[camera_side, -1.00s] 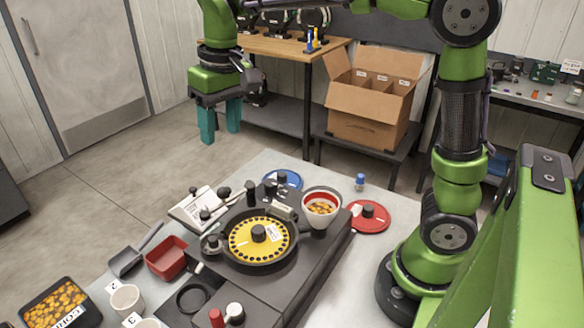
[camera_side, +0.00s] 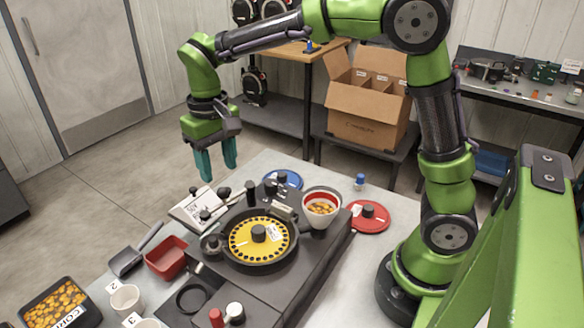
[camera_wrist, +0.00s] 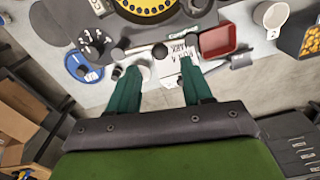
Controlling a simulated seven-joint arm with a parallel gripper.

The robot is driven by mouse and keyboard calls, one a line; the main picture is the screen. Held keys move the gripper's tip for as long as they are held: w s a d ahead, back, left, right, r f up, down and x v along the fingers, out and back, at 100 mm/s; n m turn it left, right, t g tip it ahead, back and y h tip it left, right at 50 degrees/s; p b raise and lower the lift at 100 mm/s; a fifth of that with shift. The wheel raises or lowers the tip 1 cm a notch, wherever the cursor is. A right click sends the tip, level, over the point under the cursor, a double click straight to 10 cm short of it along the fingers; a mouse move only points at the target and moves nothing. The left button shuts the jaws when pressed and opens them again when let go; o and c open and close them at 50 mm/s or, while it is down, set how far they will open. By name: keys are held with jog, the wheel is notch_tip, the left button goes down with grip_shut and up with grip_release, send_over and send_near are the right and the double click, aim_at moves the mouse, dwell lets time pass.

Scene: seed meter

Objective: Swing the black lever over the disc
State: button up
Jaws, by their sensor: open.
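The yellow disc (camera_side: 245,248) with a ring of dark holes and a black centre hub sits in a round black housing on the dark machine. Its edge shows at the top of the wrist view (camera_wrist: 150,8). An upright black handle (camera_side: 251,194) stands at the disc's back edge; I take it to be the black lever. In the wrist view a black knob (camera_wrist: 160,51) shows between and beyond my fingertips; I cannot tell whether it is the same part. My gripper (camera_side: 217,168) is open and empty, fingers down, in the air behind and left of the machine, apart from everything.
A red-rimmed hopper of kernels (camera_side: 321,194) stands right of the disc. A white labelled card (camera_side: 188,212), red tray (camera_side: 166,262), corn tray (camera_side: 88,316) and cups lie to the left. Blue (camera_side: 293,181) and red (camera_side: 380,221) lids lie behind and right.

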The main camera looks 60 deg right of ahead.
aim_at(222, 189)
notch_tip(222, 189, down, 5)
jog(key=shift+f, duration=0.1)
dwell(0.3)
grip_shut()
